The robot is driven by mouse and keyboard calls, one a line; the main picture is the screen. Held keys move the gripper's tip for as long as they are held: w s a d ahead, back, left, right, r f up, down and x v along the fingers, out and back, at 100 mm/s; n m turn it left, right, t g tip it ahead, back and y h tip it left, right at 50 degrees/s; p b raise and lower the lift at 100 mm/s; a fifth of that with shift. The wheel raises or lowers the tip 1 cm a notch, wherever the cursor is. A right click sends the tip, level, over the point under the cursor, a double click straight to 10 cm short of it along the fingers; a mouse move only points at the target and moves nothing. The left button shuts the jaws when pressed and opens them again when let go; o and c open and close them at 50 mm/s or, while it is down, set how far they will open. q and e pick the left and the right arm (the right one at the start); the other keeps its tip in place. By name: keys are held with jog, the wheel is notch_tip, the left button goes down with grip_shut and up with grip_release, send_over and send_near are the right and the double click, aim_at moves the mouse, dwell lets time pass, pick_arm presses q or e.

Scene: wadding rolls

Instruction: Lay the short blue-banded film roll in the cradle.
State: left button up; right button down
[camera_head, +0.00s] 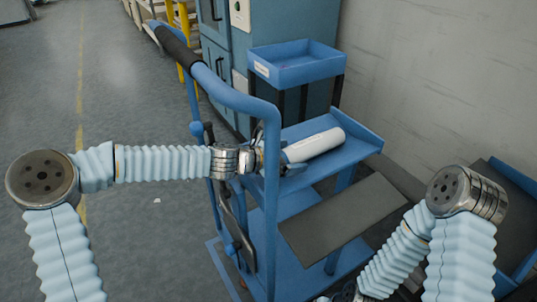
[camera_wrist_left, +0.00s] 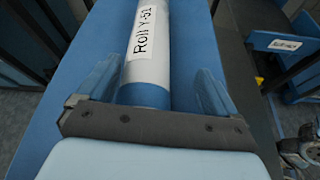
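A white roll (camera_head: 314,146) with a blue band at its near end lies on a blue shelf (camera_head: 362,146) of the cart. In the left wrist view the roll (camera_wrist_left: 146,50) carries a label that seems to read "Roll Y-51", and its blue end is close to my palm. My left gripper (camera_wrist_left: 160,88) is open, with one blue finger on each side of the banded end and a clear gap on the right. In the head view my left gripper (camera_head: 288,162) is partly behind the cart's handle. My right gripper is at the bottom edge, too cut off to read. I cannot identify the cradle.
The cart's blue handle bar (camera_head: 271,190) rises in front of my left wrist. A blue tray (camera_head: 297,72) stands higher behind the roll. A dark grey board (camera_head: 342,218) lies nearer, to the lower right. Blue cabinets and a pale wall close off the back.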

pick_arm(q)
jog(key=shift+b+v, duration=0.55)
jog(key=shift+v, duration=0.55)
jog(key=v, duration=0.9)
jog(key=shift+a+r, duration=0.2)
jog(key=shift+s+a, duration=0.15)
jog(key=shift+s, duration=0.1)
pick_arm(e)
jog(key=shift+f, duration=0.2)
